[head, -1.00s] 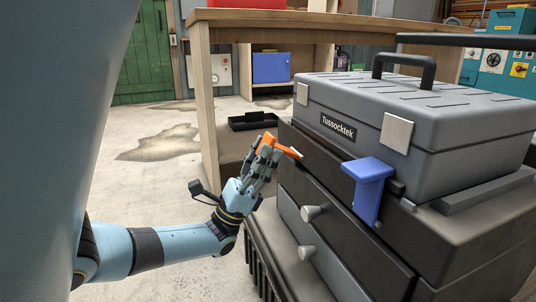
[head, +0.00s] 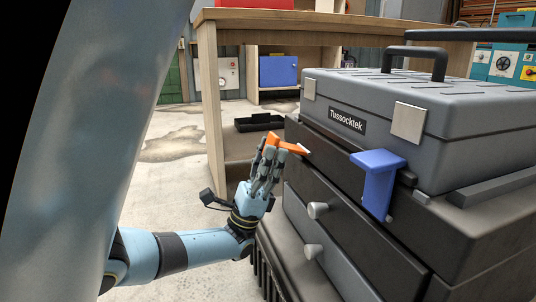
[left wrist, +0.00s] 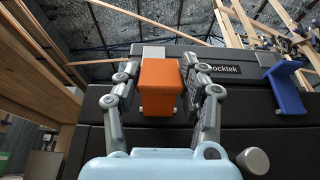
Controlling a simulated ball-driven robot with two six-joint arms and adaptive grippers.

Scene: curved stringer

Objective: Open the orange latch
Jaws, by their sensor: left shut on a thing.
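The orange latch (head: 286,146) is at the left end of the dark tool chest's upper front edge, below the grey toolbox. It stands out from the chest face. My left gripper (head: 270,150) is at the latch, its grey fingers closed on it and partly hiding it. In the left wrist view the orange latch (left wrist: 160,84) sits between the two fingers (left wrist: 163,75). A blue latch (head: 378,180) hangs at the chest's edge, to the right of the orange one; it also shows in the left wrist view (left wrist: 287,88). My right gripper is not in view.
The grey toolbox (head: 375,95) labelled Tussocktek rests on the dark chest (head: 335,170). Drawer knobs (head: 318,210) stick out below my gripper's height. A wooden bench (head: 209,110) stands behind, with a black tray (head: 258,122) near it. Floor at left is open.

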